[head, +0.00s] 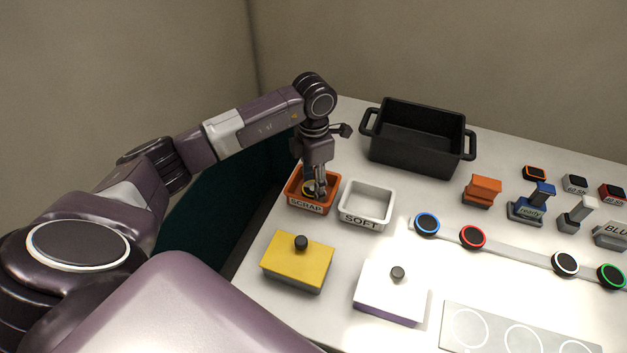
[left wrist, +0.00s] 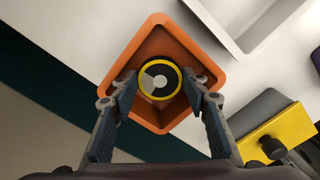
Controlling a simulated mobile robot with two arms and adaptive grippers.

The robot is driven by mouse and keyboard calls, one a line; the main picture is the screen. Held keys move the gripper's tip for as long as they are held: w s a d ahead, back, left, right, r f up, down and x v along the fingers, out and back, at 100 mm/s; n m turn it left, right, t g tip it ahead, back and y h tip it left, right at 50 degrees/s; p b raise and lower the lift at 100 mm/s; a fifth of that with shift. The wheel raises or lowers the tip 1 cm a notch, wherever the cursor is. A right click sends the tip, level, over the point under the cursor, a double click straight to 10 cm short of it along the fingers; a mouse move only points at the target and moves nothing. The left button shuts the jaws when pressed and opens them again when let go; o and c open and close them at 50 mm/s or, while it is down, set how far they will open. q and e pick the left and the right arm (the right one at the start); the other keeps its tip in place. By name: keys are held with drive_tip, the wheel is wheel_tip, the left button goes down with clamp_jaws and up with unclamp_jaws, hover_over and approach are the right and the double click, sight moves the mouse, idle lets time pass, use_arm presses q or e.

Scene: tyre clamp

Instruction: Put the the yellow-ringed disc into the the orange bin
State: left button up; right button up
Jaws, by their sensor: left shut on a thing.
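The yellow-ringed disc (left wrist: 159,80) is black with a yellow ring and a grey and white face. In the left wrist view it is between the fingertips of my left gripper (left wrist: 158,76), which is shut on it. The orange bin (left wrist: 196,33) lies around and behind the disc in that view. In the head view the orange bin (head: 306,206) reads SCRAP, and my left gripper (head: 316,191) points straight down into its opening. A bit of the disc's yellow (head: 308,188) shows there beside the fingers. Whether the disc touches the bin floor is unclear. My right gripper is not in view.
A white bin (head: 366,220) marked SOFT stands close to the right of the orange bin. A yellow lid-like block (head: 297,266) with a black knob is in front. A large black crate (head: 417,142) stands behind. Several ringed discs rest on a strip at right.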

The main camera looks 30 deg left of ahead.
use_arm(q)
drive_tip(key=shift+f, duration=0.15)
drive_tip(key=o, duration=1.2)
